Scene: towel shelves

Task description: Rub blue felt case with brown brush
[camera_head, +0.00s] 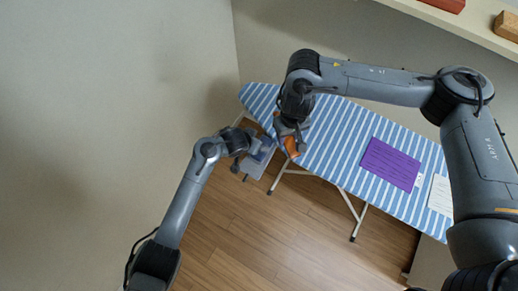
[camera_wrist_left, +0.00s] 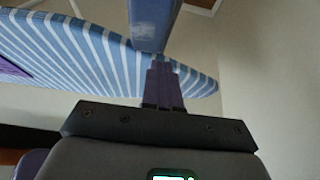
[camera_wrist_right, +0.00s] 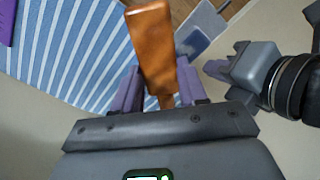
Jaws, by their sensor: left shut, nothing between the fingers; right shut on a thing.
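The brown brush (camera_wrist_right: 152,42) is between the fingers of my right gripper (camera_wrist_right: 158,88), which is shut on it. In the head view the brush (camera_head: 291,146) shows orange-brown below my right gripper (camera_head: 286,130), by the board's left end. My left gripper (camera_head: 256,152) is shut and empty, a little left of the brush. In the left wrist view a blue block-like thing (camera_wrist_left: 154,24) is just past the closed fingertips (camera_wrist_left: 161,70); it looks like the blue felt case, but I cannot tell whether they touch. In the head view a dark blue patch (camera_head: 266,149) shows partly hidden there.
A blue-and-white striped ironing board (camera_head: 335,140) runs to the right, with a purple folder (camera_head: 391,164) and a white sheet (camera_head: 441,194) on it. A shelf (camera_head: 463,22) holds a red block (camera_head: 446,4). The wooden floor is clear.

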